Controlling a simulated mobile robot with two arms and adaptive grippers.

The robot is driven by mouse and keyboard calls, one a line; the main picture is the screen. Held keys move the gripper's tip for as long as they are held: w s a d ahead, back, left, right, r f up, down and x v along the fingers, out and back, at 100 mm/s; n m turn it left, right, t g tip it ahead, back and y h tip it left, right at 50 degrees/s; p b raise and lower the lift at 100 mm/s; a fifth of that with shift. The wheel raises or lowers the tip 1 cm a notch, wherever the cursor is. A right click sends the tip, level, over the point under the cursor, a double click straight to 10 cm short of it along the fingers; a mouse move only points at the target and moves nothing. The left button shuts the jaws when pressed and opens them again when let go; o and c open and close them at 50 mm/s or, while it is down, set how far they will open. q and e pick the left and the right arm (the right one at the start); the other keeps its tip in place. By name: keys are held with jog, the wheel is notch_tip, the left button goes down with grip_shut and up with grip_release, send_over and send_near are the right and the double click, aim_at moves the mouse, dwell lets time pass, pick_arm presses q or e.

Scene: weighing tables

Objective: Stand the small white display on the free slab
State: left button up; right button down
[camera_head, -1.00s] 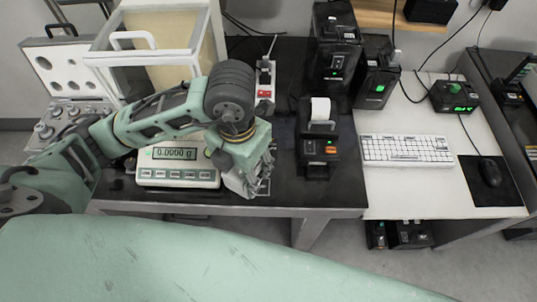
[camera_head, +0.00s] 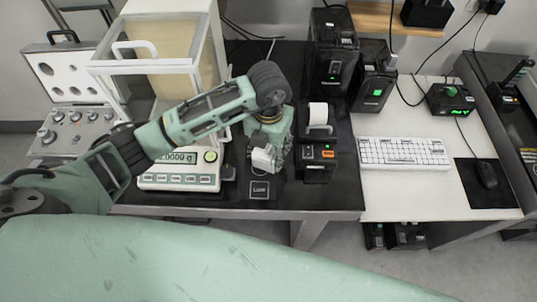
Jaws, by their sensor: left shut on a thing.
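My left gripper (camera_head: 268,150) hangs over the dark table top, right of the balance's front panel and left of the black printer. It is shut on a small white thing (camera_head: 263,159), which I take to be the small white display. The fingers and wrist hide much of it, and no screen face shows. Below it lies a dark surface with a white-edged label (camera_head: 259,189). Whether this is the free slab's edge I cannot tell. I cannot tell whether the white thing touches the surface. My right gripper is not in view.
The balance's front panel (camera_head: 180,179) and its glass case (camera_head: 145,70) stand left. The black printer (camera_head: 319,160) with a paper roll stands close on the right. Black boxes (camera_head: 334,60) stand behind. A keyboard (camera_head: 404,152) lies on the white table.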

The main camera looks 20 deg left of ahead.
aim_at(268, 147)
pick_arm(q)
notch_tip(268, 147, down, 3)
jog(key=shift+s+r+p, duration=0.15)
jog(key=shift+r+p, duration=0.05)
jog(key=shift+p, duration=0.2)
jog(key=shift+f, duration=0.5)
jog(key=shift+f, duration=0.1)
jog(key=o, duration=1.3)
notch_tip(268, 147, up, 12)
jog(key=b, duration=0.2)
jog(key=shift+b, duration=0.35)
